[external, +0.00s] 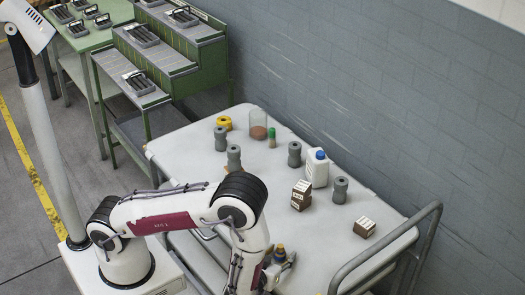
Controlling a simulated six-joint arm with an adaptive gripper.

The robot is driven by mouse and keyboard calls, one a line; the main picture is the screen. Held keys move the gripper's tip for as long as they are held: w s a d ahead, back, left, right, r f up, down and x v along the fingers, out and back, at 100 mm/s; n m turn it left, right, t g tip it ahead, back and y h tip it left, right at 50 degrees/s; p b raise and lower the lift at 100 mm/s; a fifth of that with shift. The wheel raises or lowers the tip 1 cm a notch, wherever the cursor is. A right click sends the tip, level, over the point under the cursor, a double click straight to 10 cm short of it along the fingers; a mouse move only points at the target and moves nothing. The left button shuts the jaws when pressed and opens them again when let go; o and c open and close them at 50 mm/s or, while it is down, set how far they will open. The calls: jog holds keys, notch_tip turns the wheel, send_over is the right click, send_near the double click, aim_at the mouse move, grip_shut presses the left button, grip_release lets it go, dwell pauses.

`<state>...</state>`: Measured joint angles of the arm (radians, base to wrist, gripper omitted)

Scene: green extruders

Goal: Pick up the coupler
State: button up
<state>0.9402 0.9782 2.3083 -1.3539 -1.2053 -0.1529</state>
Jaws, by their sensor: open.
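Several grey, spool-shaped cylinders stand upright on the white cart top (190,185). I cannot tell for sure which one is the coupler. One grey cylinder (220,138) stands at the back left and another grey cylinder (234,158) just in front of it. A third grey cylinder (294,154) stands near the middle, and a further grey cylinder (340,190) to the right of the white bottle. My gripper (284,264) is at the cart's near side, partly hidden by my arm. It is open and apart from all the grey cylinders.
A white bottle with blue cap (317,170), two brown boxes (301,195) (364,228), a glass jar (258,124), a green-topped container (272,138) and a yellow ring (225,122) share the cart. A metal rail (385,258) bounds its right end. Green benches (200,58) stand behind left.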

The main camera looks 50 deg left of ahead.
aim_at(280, 247)
dwell(0.4)
grip_shut()
jog(key=shift+r, duration=0.15)
jog(key=shift+r, duration=4.85)
